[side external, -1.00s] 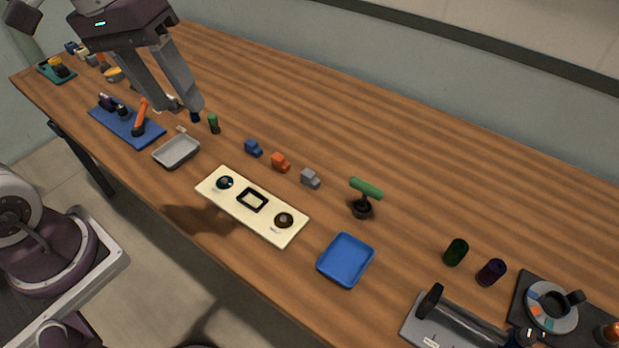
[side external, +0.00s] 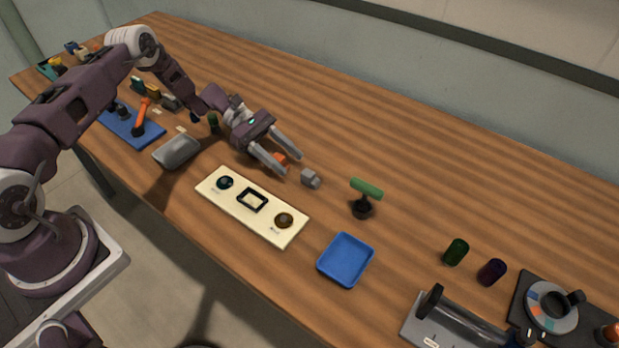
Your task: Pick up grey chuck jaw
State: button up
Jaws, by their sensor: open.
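The grey chuck jaw (side external: 311,179) is a small stepped block lying on the wooden table, right of the orange one. My gripper (side external: 292,164) is open and low over the table, its two fingers pointing right towards the grey jaw. The fingertips are just left of the grey jaw, and I cannot tell whether they touch it. The orange jaw (side external: 280,159) shows partly between the fingers. The blue jaw seen earlier is hidden behind my gripper.
A cream panel (side external: 211,193) with round parts and a black square frame lies in front. A blue tray (side external: 345,260) and a green-topped stand (side external: 364,197) are to the right. A grey tray (side external: 176,152) is at left. The table behind is clear.

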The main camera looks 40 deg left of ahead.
aim_at(303, 172)
jog(key=x, duration=0.4)
jog(key=shift+w+d, duration=0.1)
jog(key=shift+d, duration=0.2)
grip_shut()
